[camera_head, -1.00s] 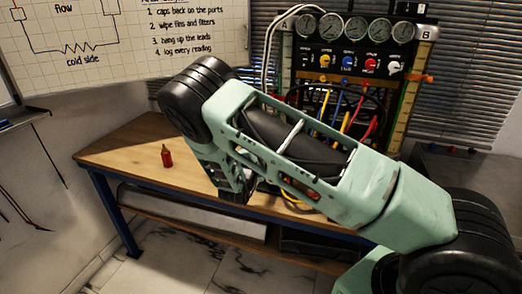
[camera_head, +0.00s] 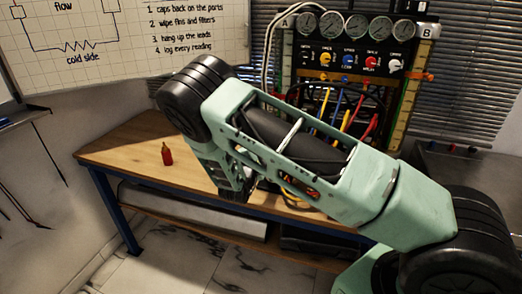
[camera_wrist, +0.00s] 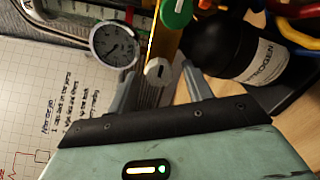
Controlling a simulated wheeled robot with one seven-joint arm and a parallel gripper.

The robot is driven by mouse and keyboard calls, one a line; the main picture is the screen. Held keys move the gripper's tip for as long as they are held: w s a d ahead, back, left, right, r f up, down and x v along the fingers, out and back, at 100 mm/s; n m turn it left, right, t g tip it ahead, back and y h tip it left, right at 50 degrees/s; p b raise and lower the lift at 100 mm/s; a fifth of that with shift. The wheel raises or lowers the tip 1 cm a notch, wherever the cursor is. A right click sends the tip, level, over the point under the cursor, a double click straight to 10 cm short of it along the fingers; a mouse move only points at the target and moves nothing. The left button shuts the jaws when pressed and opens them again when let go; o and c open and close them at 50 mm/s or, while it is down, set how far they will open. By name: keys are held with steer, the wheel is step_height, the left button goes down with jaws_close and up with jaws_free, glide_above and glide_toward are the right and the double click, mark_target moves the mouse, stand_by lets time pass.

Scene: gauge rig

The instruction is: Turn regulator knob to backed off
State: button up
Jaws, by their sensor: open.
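In the wrist view a pale round knob (camera_wrist: 158,71) with a dark mark on its face sits between the fingertips of my gripper (camera_wrist: 161,79). The fingers are spread, one on each side of it, and I cannot tell whether either touches it. A green knob (camera_wrist: 177,11) lies just beyond, at the top. No label shows which one is the regulator knob. In the head view my arm hides the gripper and this knob.
A black nitrogen bottle (camera_wrist: 222,50) stands close to the right finger. In the head view a gauge panel (camera_head: 346,60) with coloured knobs and hoses stands at the back of the wooden bench (camera_head: 130,150).

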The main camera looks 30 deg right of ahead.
steer(key=b+v, duration=0.4)
steer(key=v, duration=1.3)
steer(key=shift+s+a, duration=0.15)
steer(key=w+a+f+m+y, duration=0.1)
steer(key=a+f+m+y, duration=0.15)
steer(key=a+y, duration=0.65)
steer(key=s+a+r+m+g+y, duration=0.2)
steer(key=s+a+r+g+y, duration=0.25)
steer(key=s+a+y, duration=0.5)
steer(key=s+a+r+g, duration=0.2)
steer(key=s+r+g, duration=0.3)
steer(key=s, duration=0.6)
steer(key=s+d+r+g+h, duration=0.1)
steer(key=s+d+r+h, duration=0.1)
steer(key=s+d, duration=0.4)
steer(key=s+h, duration=0.1)
steer(key=s, duration=0.2)
steer(key=shift+d+r, duration=0.35)
